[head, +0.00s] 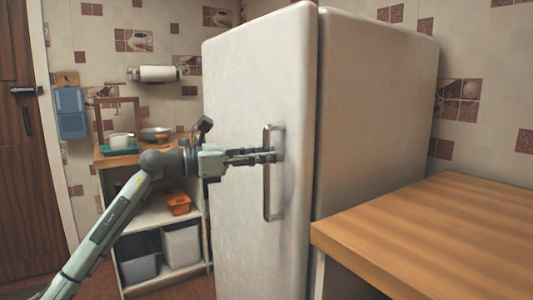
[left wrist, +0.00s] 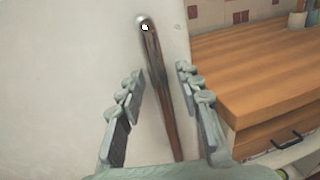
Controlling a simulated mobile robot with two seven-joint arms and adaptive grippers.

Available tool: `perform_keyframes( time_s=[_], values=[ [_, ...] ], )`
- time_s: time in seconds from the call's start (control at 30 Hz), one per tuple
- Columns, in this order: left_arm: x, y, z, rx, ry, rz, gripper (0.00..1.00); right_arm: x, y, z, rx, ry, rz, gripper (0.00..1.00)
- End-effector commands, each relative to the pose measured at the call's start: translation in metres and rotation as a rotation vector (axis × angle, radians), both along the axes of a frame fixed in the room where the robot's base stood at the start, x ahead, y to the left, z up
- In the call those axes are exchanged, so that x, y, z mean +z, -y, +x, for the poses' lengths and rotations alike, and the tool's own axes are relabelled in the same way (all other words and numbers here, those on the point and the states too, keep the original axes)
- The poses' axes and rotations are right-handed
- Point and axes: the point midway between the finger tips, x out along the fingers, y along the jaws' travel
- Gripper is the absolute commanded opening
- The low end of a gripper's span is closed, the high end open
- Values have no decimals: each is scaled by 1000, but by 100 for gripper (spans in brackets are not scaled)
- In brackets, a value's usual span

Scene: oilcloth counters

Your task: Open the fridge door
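The white fridge (head: 375,110) stands in the middle of the head view. Its door (head: 245,90) faces left and looks closed against the body. A long upright metal handle (head: 267,190) is on the door near its right edge. My left gripper (head: 277,155) reaches in from the left, with its fingertips at the upper part of the handle. In the left wrist view, the handle (left wrist: 165,95) runs between the two spread fingers of my left gripper (left wrist: 158,85), with a gap on both sides. My right gripper is in neither view.
A wooden counter (head: 440,225) stands close on the right of the fridge. A shelf unit (head: 155,215) with bins, an orange container (head: 179,204) and a bowl (head: 155,133) is behind my left arm. A brown door (head: 25,150) is at the far left.

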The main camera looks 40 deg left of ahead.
Motion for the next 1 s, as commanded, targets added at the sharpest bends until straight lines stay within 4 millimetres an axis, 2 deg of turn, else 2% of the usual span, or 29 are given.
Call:
perform_keyframes(
  time_s=[0.1, 0.4, 0.93, 1.0],
  values=[
    [0, 0, 0, 0, -1, -1, 35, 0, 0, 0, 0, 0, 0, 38],
    [-1, 0, 0, 0, -1, -1, 0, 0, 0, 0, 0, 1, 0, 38],
    [-2, -1, -3, -9, -1, 0, 0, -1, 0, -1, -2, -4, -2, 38],
    [-3, -2, -5, -18, -2, 0, 0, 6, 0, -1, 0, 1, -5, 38]
  ],
)
